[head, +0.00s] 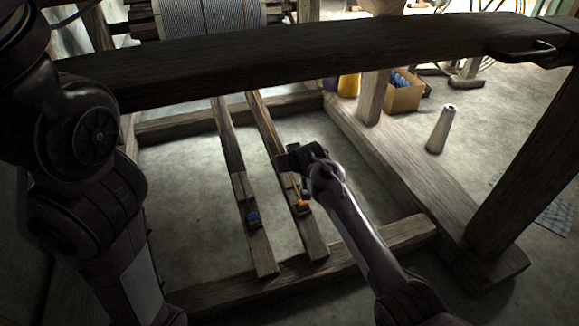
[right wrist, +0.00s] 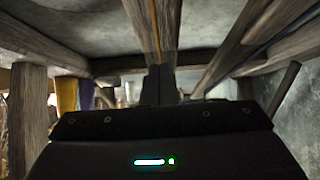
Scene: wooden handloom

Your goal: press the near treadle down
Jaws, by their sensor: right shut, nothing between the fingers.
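Two long wooden treadles lie side by side in the lower frame of the loom. The left treadle (head: 229,150) carries a blue block (head: 252,216); the right treadle (head: 265,125) carries an orange block (head: 304,204). My right gripper (head: 284,161) is shut and empty, over the right treadle, beyond its orange block. In the right wrist view its closed fingers (right wrist: 159,84) line up with a wooden bar with an orange line (right wrist: 154,25). I cannot tell whether the fingers touch the treadle. The gripper and wrist hide part of it. My left gripper is out of view.
A thick wooden beam (head: 300,52) crosses above the treadles. Lower frame rails (head: 390,145) surround them. A white cone (head: 440,129) and a cardboard box (head: 404,95) stand at the right. Bare floor shows between the rails.

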